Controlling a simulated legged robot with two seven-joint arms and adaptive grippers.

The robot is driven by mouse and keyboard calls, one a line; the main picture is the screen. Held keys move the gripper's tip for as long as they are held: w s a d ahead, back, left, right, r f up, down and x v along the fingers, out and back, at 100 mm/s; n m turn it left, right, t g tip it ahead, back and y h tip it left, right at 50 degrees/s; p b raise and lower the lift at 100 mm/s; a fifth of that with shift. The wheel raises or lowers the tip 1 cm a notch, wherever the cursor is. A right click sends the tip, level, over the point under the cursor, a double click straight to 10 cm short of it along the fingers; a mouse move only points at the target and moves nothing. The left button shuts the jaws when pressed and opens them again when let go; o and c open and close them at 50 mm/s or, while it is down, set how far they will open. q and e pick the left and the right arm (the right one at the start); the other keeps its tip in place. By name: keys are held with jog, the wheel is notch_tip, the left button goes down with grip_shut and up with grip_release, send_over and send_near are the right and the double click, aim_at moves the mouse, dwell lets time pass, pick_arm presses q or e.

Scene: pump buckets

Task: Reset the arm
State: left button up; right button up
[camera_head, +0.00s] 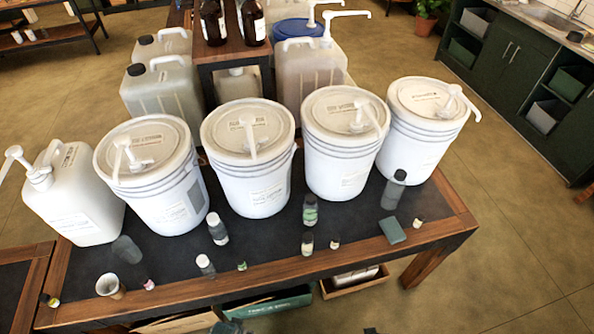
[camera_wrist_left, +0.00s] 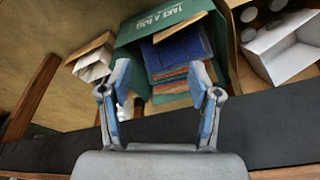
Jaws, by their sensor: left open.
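In the left wrist view my left gripper (camera_wrist_left: 160,68) is open, with its two blue-padded fingers spread and nothing between them. Beyond the fingers is a green box (camera_wrist_left: 132,32) holding blue and coloured folded items. My right gripper does not show in either view. In the head view, four white pump buckets, including this left one (camera_head: 160,200), stand in a row on the dark-topped wooden table (camera_head: 270,245). A white pump jug (camera_head: 75,200) stands at their left end.
Small bottles, such as a dark one (camera_head: 394,190), and a paper cup (camera_head: 110,286) stand along the table's front. A green block (camera_head: 392,231) lies near the right corner. Boxes, including a green one (camera_head: 270,304), sit below the front edge. Floor at right is clear.

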pick_arm(q)
jog(key=s+f, duration=0.3)
jog(key=f, duration=0.4)
jog(key=s+f, duration=0.2)
jog(key=f, duration=0.6)
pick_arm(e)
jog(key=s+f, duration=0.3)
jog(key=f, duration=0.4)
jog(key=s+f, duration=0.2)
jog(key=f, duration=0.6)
pick_arm(q)
jog(key=s+a+f+g, duration=0.1)
jog(key=s+a+f, duration=0.1)
jog(key=s+f, duration=0.9)
jog(key=shift+s+a+g, duration=0.3)
jog(key=shift+s, duration=0.35)
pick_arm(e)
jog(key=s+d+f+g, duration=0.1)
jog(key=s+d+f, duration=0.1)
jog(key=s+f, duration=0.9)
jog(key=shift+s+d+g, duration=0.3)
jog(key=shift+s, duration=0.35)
pick_arm(q)
jog(key=shift+f, duration=0.1)
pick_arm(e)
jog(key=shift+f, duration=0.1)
